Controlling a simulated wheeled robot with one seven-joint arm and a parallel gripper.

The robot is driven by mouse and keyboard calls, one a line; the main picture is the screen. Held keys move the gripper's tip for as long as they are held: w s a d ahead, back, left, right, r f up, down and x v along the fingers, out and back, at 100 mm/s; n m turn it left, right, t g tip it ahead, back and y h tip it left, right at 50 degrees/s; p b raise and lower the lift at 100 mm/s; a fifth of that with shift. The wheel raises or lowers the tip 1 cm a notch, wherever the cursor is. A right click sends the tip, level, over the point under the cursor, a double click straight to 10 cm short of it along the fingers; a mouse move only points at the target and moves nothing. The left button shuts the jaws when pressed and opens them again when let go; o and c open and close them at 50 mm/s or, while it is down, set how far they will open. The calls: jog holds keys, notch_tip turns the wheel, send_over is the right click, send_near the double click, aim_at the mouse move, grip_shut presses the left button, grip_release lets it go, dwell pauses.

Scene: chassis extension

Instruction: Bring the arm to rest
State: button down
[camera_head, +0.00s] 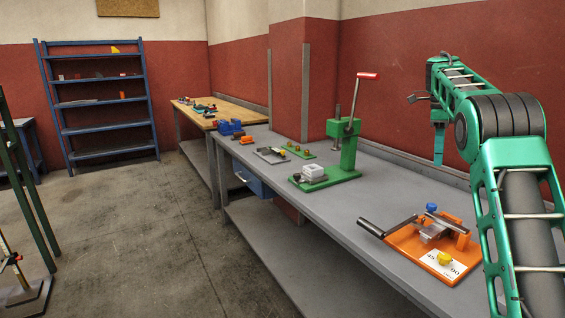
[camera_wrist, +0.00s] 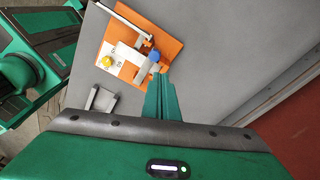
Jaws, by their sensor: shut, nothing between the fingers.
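My arm (camera_head: 510,170) rises at the right side of the head view and bends over the grey workbench (camera_head: 240,170). My gripper (camera_head: 438,145) points down above the bench's far side, near the red wall. It is green, shut and empty. In the wrist view my gripper (camera_wrist: 163,85) shows as closed green fingers in front of the orange fixture. The orange fixture (camera_head: 408,243) lies on the bench below, with a black-handled lever, a blue knob and a yellow knob. It also shows in the wrist view (camera_wrist: 174,52). My gripper appears apart from it.
A green lever press (camera_head: 347,155) with a red handle stands farther along the bench. Small parts and a blue vise (camera_head: 229,128) lie beyond it. A wooden table (camera_head: 188,107) and blue shelf (camera_head: 100,103) stand at the back.

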jog(key=s+d+n, duration=0.1)
jog(key=s+n, duration=0.8)
jog(key=s, duration=1.5)
jog(key=s+a+f+n, duration=0.3)
jog(key=s+f, duration=0.2)
jog(key=s, duration=0.3)
jog(key=s+a+f+n, duration=0.2)
jog(key=s+f, duration=0.3)
jog(key=s, duration=0.4)
jog(key=s+a+f+n+t+y, duration=0.1)
jog(key=s+a+f+n, duration=0.2)
jog(key=s, duration=0.6)
notch_tip(320, 180, down, 2)
jog(key=shift+a+f+n, duration=0.25)
jog(key=shift+a+n, duration=0.1)
jog(key=shift+n, duration=0.45)
jog(key=shift+s, duration=0.1)
jog(key=shift+w+f, duration=0.25)
jog(key=shift+w, duration=0.4)
